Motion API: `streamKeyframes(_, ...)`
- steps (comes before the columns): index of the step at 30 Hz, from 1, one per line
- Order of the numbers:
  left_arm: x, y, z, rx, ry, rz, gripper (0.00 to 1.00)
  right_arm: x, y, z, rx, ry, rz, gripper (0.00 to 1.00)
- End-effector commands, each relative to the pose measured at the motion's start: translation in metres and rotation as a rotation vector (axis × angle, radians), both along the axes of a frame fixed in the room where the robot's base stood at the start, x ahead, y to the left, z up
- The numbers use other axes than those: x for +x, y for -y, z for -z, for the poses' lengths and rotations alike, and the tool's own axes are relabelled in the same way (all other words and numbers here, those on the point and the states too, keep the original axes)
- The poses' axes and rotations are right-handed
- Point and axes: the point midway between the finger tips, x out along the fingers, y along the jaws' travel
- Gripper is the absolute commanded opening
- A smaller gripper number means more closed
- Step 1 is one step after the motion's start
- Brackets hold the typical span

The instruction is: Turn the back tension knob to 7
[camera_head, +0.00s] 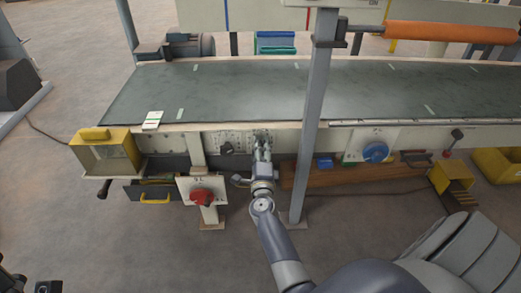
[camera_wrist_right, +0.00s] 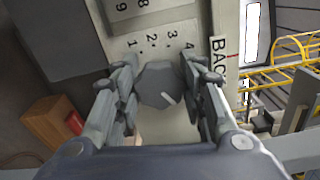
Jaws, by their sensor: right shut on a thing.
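The back tension knob (camera_wrist_right: 158,84) is dark and faceted, with a short white mark near its lower right edge in the right wrist view. Its pale scale plate (camera_wrist_right: 165,30) shows 1, 2, 3 and 4 above the knob; the rest of this scale is hidden. My right gripper (camera_wrist_right: 165,92) has its fingers on both sides of the knob, shut on it. In the head view, my right gripper (camera_head: 262,146) reaches the conveyor's front panel and hides this knob. Dark parts at the bottom left corner may be my left gripper (camera_head: 22,284); its jaws are unclear.
Another dark knob (camera_head: 226,148) sits left of my right gripper. A red rotary switch (camera_head: 201,197) is below it. A grey upright post (camera_head: 310,120) stands just right of the gripper. A blue knob (camera_head: 375,152) and a yellow box (camera_head: 108,155) are farther along the conveyor (camera_head: 240,90).

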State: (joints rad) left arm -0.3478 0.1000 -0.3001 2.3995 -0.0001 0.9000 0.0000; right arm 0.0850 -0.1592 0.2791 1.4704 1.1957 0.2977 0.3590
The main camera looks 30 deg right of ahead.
Motion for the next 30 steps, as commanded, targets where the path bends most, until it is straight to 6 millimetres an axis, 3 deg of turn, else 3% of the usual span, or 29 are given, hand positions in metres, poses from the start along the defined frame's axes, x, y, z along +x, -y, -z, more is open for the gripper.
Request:
streamKeyframes(5,0.0002,0.0001,0.0006,0.000,-0.003,0.000,0.59,0.0000,0.0016,-0.0010,-0.002,0.001,0.003,0.14)
streamKeyframes(6,0.0001,0.0001,0.0007,0.000,-0.003,0.000,0.59,0.0000,0.0016,-0.0010,-0.002,0.002,0.003,0.42)
streamKeyframes(9,0.0002,0.0001,0.0011,0.001,-0.005,0.000,0.59,0.0000,0.0013,-0.0009,-0.002,0.001,0.002,0.59)
streamKeyframes(24,-0.0002,-0.0005,-0.0003,-0.002,-0.001,-0.001,0.59,0.0000,0.0002,-0.0002,-0.008,-0.005,0.000,0.59)
streamKeyframes(30,-0.0001,-0.0003,-0.0015,-0.001,-0.001,0.000,0.59,0.0000,0.0002,-0.0004,-0.102,-0.063,0.000,0.59)
